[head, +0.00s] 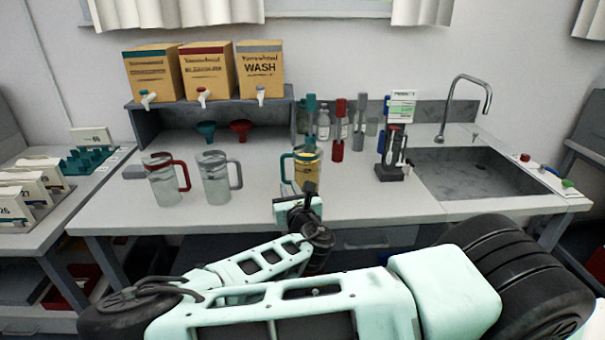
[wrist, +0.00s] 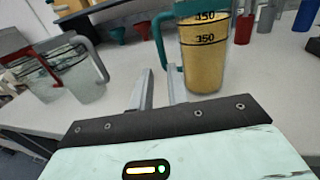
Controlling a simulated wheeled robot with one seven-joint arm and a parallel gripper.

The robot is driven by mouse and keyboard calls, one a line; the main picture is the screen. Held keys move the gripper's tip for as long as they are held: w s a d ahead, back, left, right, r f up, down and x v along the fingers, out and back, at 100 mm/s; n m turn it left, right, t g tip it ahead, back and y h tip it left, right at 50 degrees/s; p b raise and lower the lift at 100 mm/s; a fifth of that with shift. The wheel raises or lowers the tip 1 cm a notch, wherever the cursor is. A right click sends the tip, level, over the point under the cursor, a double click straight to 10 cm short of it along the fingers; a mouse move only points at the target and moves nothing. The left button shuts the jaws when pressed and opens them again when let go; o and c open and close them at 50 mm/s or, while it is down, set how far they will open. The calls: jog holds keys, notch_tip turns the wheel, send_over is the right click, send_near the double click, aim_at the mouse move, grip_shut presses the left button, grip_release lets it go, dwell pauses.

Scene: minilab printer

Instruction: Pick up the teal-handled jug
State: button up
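The teal-handled jug (head: 311,172) stands upright on the white bench, holding amber liquid, with its handle on the left. In the wrist view the jug (wrist: 206,62) shows volume marks, and its teal handle is just beyond my fingertips. My gripper (wrist: 159,76) is open, with a gap between its two fingers. The right finger's tip is close to the lower part of the handle; I cannot tell whether they touch. In the head view my wrist hides the jug's lower front and the fingers.
A red-handled jug (head: 163,182) and a grey-handled jug (head: 215,180) stand to the left. Behind are teal and red funnels (head: 240,128), boxes with taps (head: 207,72) on a shelf, and bottles (head: 323,124).

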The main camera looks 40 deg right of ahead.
aim_at(283, 169)
jog(key=p+x, duration=0.1)
jog(key=x, duration=0.3)
jog(key=shift+w+d, duration=0.15)
jog(key=shift+w, duration=0.2)
jog(key=p+x, duration=0.1)
jog(key=x, duration=0.1)
jog(key=r+p+x, duration=0.1)
jog(key=x, duration=0.2)
jog(key=shift+s+r+p, duration=0.1)
jog(key=shift+p, duration=0.2)
jog(key=shift+w+d, duration=0.1)
jog(key=shift+w, duration=0.15)
grip_shut()
